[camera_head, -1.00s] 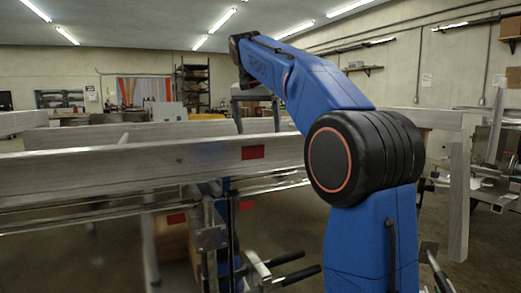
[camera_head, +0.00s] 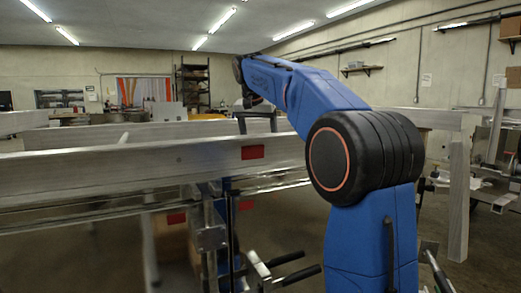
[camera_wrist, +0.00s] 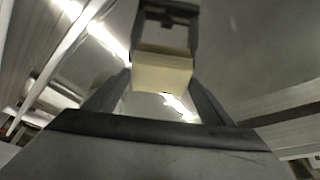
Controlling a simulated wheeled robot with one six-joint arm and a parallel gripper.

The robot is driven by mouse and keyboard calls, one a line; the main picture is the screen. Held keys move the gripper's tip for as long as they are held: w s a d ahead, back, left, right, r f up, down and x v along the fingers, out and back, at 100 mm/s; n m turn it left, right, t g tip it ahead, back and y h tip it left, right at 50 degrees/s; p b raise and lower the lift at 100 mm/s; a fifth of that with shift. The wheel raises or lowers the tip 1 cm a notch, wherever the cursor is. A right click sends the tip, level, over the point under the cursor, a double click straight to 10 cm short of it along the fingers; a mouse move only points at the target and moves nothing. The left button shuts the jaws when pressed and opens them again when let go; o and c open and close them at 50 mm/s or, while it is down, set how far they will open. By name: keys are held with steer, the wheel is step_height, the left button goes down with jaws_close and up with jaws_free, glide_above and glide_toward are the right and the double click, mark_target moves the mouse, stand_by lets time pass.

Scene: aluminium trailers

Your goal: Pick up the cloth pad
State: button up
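The cloth pad (camera_wrist: 162,72) is a small beige block in the wrist view. It lies across the gap between the two dark fingers of my gripper (camera_wrist: 163,62), near their tips, and spans from one finger to the other. My gripper looks shut on it. The surface around the pad in the wrist view is grey and blurred.
A long aluminium beam (camera_head: 120,168) with a red marker (camera_head: 253,152) crosses the front. Another beam (camera_head: 130,134) runs behind it. A post (camera_head: 459,200) stands at the right. Shelving (camera_head: 192,85) stands at the back wall.

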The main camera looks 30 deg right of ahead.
steer(key=c, duration=0.6)
steer(key=shift+r, duration=0.15)
step_height(320, 180, up, 10)
steer(key=shift+f, duration=0.1)
steer(key=o, duration=0.6)
steer(key=shift+c, duration=0.2)
steer(key=c, duration=0.3)
